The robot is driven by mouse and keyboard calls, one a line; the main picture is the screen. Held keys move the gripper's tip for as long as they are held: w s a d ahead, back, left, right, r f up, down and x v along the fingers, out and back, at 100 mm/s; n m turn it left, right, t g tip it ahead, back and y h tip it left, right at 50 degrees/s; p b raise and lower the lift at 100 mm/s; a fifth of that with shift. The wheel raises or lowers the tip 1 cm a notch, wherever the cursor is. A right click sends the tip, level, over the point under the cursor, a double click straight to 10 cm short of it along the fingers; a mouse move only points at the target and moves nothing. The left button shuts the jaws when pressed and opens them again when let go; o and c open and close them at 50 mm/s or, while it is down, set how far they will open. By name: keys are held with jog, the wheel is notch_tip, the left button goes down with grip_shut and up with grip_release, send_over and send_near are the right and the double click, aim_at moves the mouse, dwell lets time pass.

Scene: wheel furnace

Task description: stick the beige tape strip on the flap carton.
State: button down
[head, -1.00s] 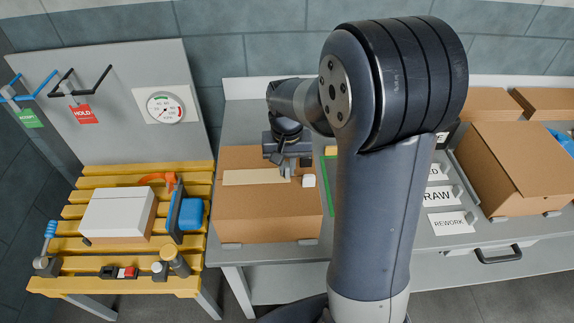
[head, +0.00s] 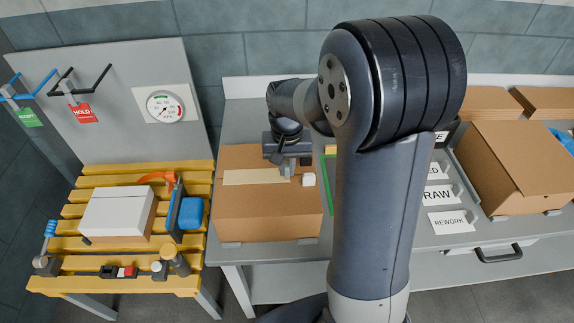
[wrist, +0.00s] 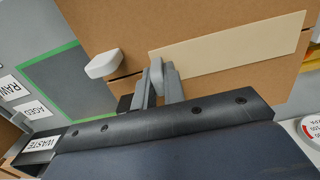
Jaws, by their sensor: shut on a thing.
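The beige tape strip (head: 256,176) lies along the top of the brown flap carton (head: 268,218), in line with the seam between its flaps. In the wrist view the strip (wrist: 235,50) runs from my fingertips toward the upper right. My gripper (head: 287,172) is at the strip's right end, low over the carton (wrist: 195,25). In the wrist view my gripper (wrist: 158,80) is shut on the strip's end; the fingers partly hide the grip. I cannot tell whether the strip is pressed flat against the carton.
A small white block (head: 308,180) sits on the carton just right of my gripper. A slatted yellow bench (head: 75,285) with a white-topped box (head: 118,212) stands to the left. Label plates (head: 450,222) and another carton (head: 515,170) are to the right, past my arm.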

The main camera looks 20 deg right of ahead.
jog(key=shift+f, duration=0.1)
jog(key=c, duration=1.4)
grip_release()
notch_tip(320, 180, up, 6)
jog(key=p, duration=0.5)
